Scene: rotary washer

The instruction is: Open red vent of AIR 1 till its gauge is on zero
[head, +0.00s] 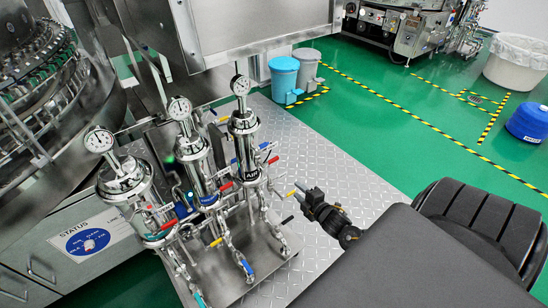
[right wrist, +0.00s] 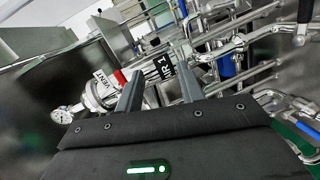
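The AIR 1 housing (head: 246,150) is the rightmost of three upright steel housings in the head view. Its round white gauge (head: 240,85) stands on top; the reading is too small to tell. A red handle (head: 273,160) sticks out on its right side. In the right wrist view the red vent handle (right wrist: 120,77) shows beside a VENT tag (right wrist: 103,84), with the AIR 1 label (right wrist: 162,67) to its right and a gauge (right wrist: 62,115) at left. My right gripper (head: 304,190) is open and empty, right of the housing and apart from the red handle. My left gripper is out of view.
Two more housings with gauges (head: 180,108) (head: 99,140) stand to the left, with red, blue and yellow valve handles around them. Steel pipes (head: 276,238) run below. A large washer (head: 50,80) fills the left. Metal plate floor (head: 340,180) is clear to the right.

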